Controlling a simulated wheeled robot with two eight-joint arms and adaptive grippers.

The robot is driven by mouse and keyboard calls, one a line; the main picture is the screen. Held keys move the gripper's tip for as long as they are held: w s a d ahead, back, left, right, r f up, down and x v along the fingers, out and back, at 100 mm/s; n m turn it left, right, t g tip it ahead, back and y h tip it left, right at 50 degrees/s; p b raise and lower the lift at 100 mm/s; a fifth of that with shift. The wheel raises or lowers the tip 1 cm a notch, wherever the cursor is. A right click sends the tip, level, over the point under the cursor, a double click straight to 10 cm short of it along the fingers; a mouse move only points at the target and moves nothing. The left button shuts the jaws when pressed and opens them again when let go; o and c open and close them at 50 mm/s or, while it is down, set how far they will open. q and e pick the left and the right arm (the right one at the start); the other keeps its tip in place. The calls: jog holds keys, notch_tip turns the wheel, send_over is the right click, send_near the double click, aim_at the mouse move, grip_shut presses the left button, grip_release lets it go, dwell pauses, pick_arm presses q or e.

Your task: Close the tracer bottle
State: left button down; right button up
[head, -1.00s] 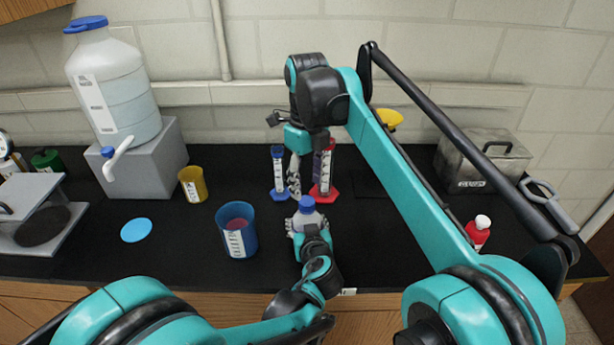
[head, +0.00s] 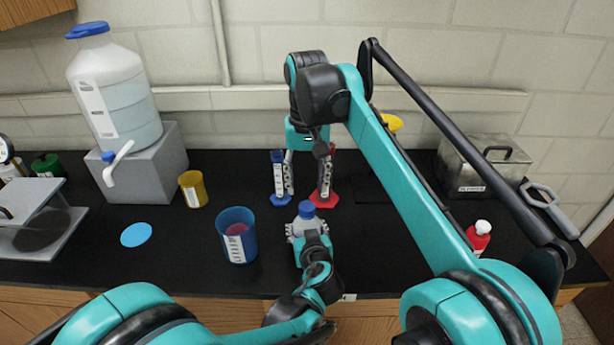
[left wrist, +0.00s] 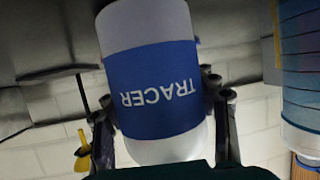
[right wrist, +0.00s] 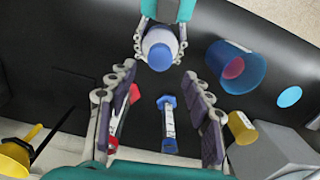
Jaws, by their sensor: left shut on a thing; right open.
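The tracer bottle is white with a blue label reading TRACER (left wrist: 155,90). In the head view the bottle (head: 306,224) stands near the counter's front, and a blue cap (head: 306,209) sits on its top. The blue cap also shows in the right wrist view (right wrist: 160,56). My left gripper (head: 305,236) is shut around the bottle's body, one finger on each side. My right gripper (head: 307,196) is open and empty, pointing down behind the bottle; its fingers are wide apart in the right wrist view (right wrist: 160,120). Whether the cap is fully seated I cannot tell.
A blue cylinder (head: 279,195) and a red cylinder (head: 328,197) stand behind the bottle, close to my right fingers. A blue cup (head: 232,250) and a yellow cup (head: 192,190) stand left. A red bottle (head: 478,238) stands right. A blue disc (head: 136,235) lies flat.

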aim_at(307, 206)
jog(key=n, duration=0.7)
jog(key=shift+r+n, duration=0.2)
jog(key=shift+n, duration=0.1)
jog(key=n, duration=0.4)
jog(key=shift+r+n, duration=0.1)
jog(key=shift+n, duration=0.2)
jog(key=n, duration=0.7)
jog(key=shift+r, duration=0.15)
jog(key=n, duration=0.6)
jog(key=shift+r+n, duration=0.15)
jog(key=shift+n, duration=0.25)
jog(key=shift+f, duration=4)
grip_shut()
